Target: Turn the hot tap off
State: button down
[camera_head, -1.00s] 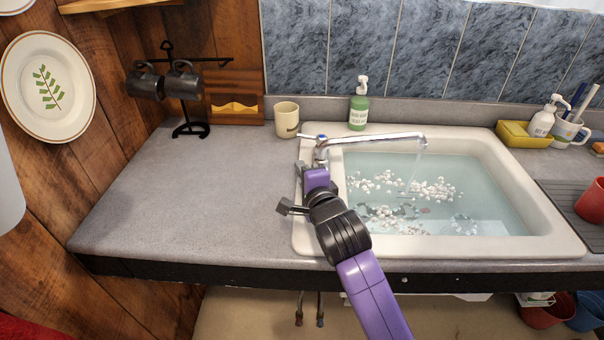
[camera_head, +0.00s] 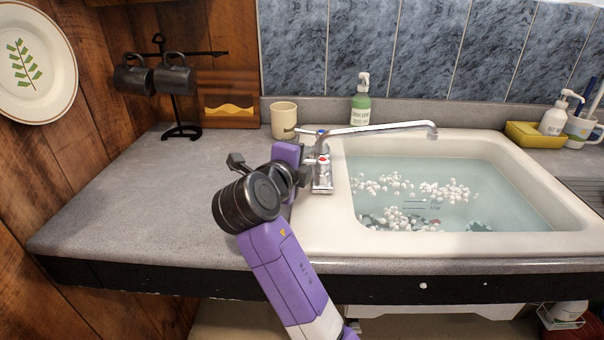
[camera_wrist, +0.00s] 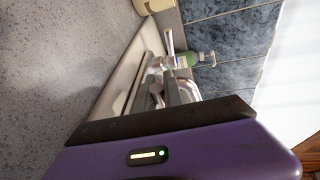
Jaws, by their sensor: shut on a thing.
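The chrome mixer tap stands at the sink's left rim, its long spout (camera_head: 385,128) reaching right over the basin. The hot tap (camera_head: 323,160), marked red, is on its near side; the blue-marked cold tap (camera_head: 320,132) is behind it. My gripper (camera_head: 306,167) is at the left of the hot tap, shut on its handle, which the fingers mostly hide. No water stream shows under the spout. In the wrist view my gripper's fingers (camera_wrist: 172,88) reach toward chrome tap parts; the grip itself is unclear there.
The sink (camera_head: 345,235) holds water with white foam. A beige mug (camera_head: 284,120) and a green soap bottle (camera_head: 361,105) stand behind the tap. A black mug stand (camera_head: 181,132) is at the back left. The counter (camera_head: 150,210) left of my arm is clear.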

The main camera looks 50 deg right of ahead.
jog(key=shift+d+m+g+b, duration=0.2)
jog(key=shift+m+g+b, duration=0.2)
jog(key=shift+g+b, duration=0.1)
jog(key=c, duration=1.5)
grip_release()
jog(key=shift+o, duration=0.2)
jog(key=shift+b+v, duration=0.35)
jog(key=shift+v, duration=3.5)
jog(key=shift+f, duration=0.15)
jog(key=shift+a, duration=0.15)
